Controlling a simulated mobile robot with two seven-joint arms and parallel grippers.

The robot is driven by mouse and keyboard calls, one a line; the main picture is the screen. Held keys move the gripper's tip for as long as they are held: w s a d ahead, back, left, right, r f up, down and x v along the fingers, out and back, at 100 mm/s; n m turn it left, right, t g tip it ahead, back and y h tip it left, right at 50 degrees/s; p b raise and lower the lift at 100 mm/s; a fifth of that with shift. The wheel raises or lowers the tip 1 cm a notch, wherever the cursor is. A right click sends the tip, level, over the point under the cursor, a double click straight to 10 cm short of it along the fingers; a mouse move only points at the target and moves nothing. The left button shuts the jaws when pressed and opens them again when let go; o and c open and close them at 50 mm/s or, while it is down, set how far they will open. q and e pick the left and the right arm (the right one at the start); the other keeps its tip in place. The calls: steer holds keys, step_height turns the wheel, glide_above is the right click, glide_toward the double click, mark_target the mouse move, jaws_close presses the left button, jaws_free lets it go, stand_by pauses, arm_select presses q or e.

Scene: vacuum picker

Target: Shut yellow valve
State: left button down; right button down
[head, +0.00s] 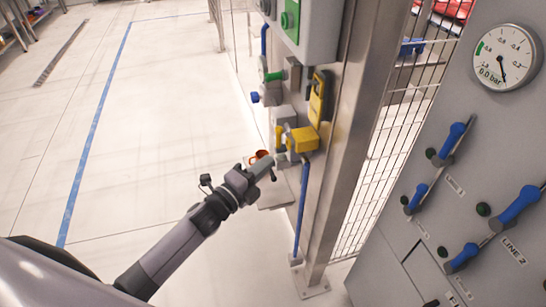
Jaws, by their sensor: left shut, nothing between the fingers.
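A yellow valve handle (303,138) sticks out from grey fittings on the side of the steel post, in the middle of the head view. Another yellow part (318,97) hangs upright just above it. My left gripper (269,166) is shut and empty. In the picture it is just below and left of the yellow handle; I cannot tell whether it touches anything. An orange-red part (259,156) shows behind the fingers, partly hidden. My right gripper is out of view.
A blue pipe (301,212) runs down the steel post (336,165) below the valve. A blue knob (255,97) and a green handle (272,76) sit higher up. On the right, a grey panel (408,262) carries several blue levers and a gauge (505,58). The floor at left is clear.

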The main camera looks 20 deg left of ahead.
arm_select(q)
steer(key=v, duration=0.6)
steer(key=shift+s+r, duration=0.1)
steer(key=shift+s, duration=0.05)
stand_by(0.3)
steer(key=s+f+n+g+y+p, duration=0.2)
steer(key=s+n+g+p, duration=0.1)
steer(key=s+n, duration=0.6)
steer(key=s+f+n+g+y+p, duration=0.2)
steer(key=s+n+p, duration=0.3)
steer(key=s+n, duration=0.5)
steer(key=shift+s+f+n+g+y, duration=0.2)
steer(key=shift+f+n+g+y, duration=0.25)
steer(key=shift+n+g, duration=0.5)
steer(key=shift+d, duration=0.1)
